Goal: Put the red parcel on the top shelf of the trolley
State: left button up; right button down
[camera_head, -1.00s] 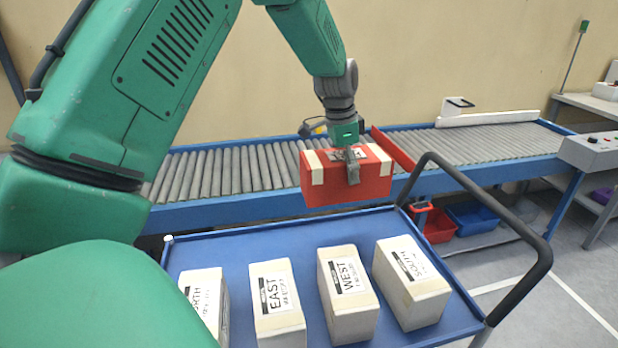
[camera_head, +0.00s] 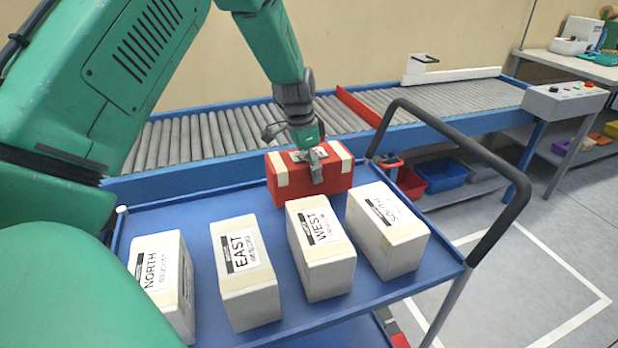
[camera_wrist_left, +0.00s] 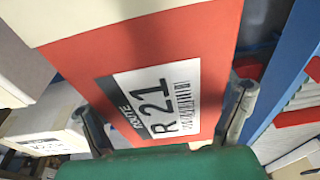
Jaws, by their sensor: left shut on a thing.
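The red parcel (camera_head: 334,177) has cream bands at its ends and a white label on top. My left gripper (camera_head: 316,165) is shut on it from above, and the parcel appears over the back part of the blue trolley's top shelf (camera_head: 190,222). I cannot tell whether it touches the shelf. In the left wrist view the parcel (camera_wrist_left: 215,60) fills the middle, its label reading "ROUTE R 21", with a finger on each side of it. My right gripper is not in view.
Cream boxes labelled NORTH (camera_head: 165,290), EAST (camera_head: 247,280), WEST (camera_head: 325,262) and SOUTH (camera_head: 388,235) stand in a row on the shelf. The trolley's black handle (camera_head: 490,160) rises at the right. A roller conveyor (camera_head: 210,135) runs behind.

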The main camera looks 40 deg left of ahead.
pick_arm(q)
notch_tip(320, 180, down, 3)
jog(key=shift+a+r, duration=0.1)
jog(key=shift+a, duration=0.05)
jog(key=shift+f, duration=0.25)
jog(key=shift+d+r, duration=0.1)
jog(key=shift+d, duration=0.3)
jog(key=o, duration=1.6)
jog(key=shift+c, duration=0.2)
jog(key=shift+a, duration=0.1)
